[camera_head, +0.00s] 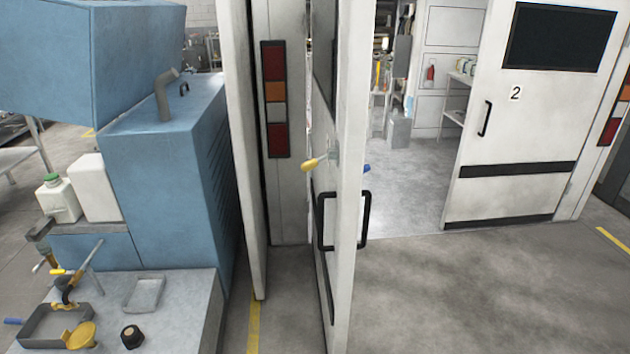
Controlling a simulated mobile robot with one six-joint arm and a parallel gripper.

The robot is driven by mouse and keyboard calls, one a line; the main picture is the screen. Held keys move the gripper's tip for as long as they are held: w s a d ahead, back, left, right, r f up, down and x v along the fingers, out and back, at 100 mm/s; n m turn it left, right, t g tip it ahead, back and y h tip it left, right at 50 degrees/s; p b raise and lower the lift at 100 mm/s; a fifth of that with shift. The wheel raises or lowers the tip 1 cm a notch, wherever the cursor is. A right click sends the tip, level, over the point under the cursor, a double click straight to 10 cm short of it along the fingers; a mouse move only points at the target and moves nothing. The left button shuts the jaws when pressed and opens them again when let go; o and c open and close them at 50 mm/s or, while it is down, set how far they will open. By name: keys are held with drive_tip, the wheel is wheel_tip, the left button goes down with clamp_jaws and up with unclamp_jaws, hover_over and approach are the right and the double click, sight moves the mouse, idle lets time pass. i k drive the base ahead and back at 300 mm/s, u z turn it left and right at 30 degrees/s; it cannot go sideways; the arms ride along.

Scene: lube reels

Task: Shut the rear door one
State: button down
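A white door (350,120), which I take to be rear door one, stands open and nearly edge-on in the middle of the head view. No number shows on it. Black pull handles (364,220) sit on its two sides at mid-height. A lever with a yellow knob (309,165) sticks out to its left, and a blue tip (367,168) shows on its right. Another white door marked 2 (519,130) stands at the right, with a dark window, a black handle and a black strip. My gripper is not in view.
A blue machine (165,170) and a bench (190,305) with tools and trays fill the left. A white panel (241,130) stands close left of the edge-on door. The grey floor (460,295) is clear at lower right. An opening shows shelves beyond.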

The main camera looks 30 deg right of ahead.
sight(343, 34)
drive_tip(key=u, duration=0.35)
drive_tip(key=i, duration=0.6)
drive_tip(key=u, duration=0.75)
drive_tip(key=i, duration=0.35)
drive_tip(key=u, duration=0.15)
